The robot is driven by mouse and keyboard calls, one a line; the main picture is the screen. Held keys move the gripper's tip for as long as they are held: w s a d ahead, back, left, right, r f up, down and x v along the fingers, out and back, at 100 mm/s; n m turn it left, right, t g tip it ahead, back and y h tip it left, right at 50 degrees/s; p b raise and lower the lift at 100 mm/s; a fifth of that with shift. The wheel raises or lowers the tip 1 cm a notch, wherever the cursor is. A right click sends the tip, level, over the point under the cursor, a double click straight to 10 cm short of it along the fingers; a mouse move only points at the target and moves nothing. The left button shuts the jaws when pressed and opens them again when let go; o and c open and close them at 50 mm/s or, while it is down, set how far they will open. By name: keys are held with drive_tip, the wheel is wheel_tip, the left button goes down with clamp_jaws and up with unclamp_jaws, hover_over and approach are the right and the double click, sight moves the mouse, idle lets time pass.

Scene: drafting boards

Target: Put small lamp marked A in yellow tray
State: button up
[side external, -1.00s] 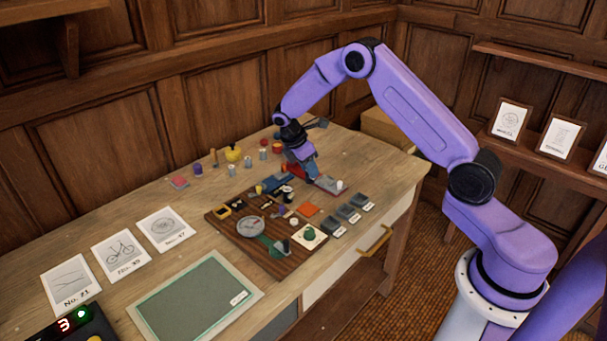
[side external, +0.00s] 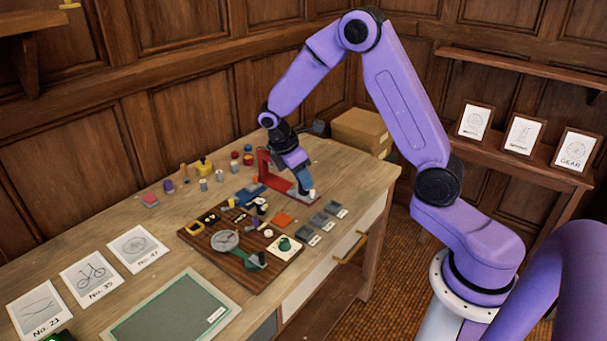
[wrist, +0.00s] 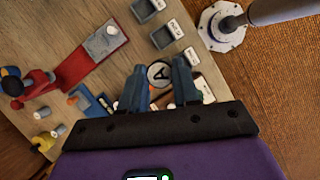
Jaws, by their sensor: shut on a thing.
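The small lamp marked A (wrist: 159,73) shows in the wrist view as a round pale top with a black letter A. It is between the two blue fingers of my gripper (wrist: 161,80), which is shut on it. In the side view my gripper (side external: 301,189) points down near the end of a red stand, and the fingers hide the lamp. A small yellow-edged dark piece (side external: 195,228) lies at the left of the wooden board; I cannot tell for sure that it is the yellow tray.
A red stand with a grey plate (wrist: 82,62) is near my gripper. The wooden board (side external: 222,262) holds several small parts. Several dark labelled pads (side external: 319,219) lie to its right. Short cylinders and a yellow pot (side external: 203,167) stand toward the back. A cardboard box (side external: 360,131) is behind.

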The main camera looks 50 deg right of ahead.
drive_tip(key=w+a+f+n+t+y, duration=0.2)
drive_tip(key=w+a+n+t+y, duration=0.1)
drive_tip(key=w+a+n, duration=1)
drive_tip(key=w+a+f+n+t+y, duration=0.25)
drive_tip(key=w+a+n, duration=0.5)
drive_tip(key=n, duration=0.85)
drive_tip(key=shift+w+d+f+y, duration=0.1)
drive_tip(key=shift+w+f+y, duration=0.1)
drive_tip(key=shift+f, duration=0.75)
drive_tip(key=shift+w+d+f+y, duration=0.1)
drive_tip(key=shift+w+f+y, duration=0.05)
drive_tip(key=shift+f, duration=0.8)
drive_tip(key=shift+f, duration=0.8)
idle(0.3)
drive_tip(key=o, duration=1.4)
drive_tip(key=shift+o, duration=0.2)
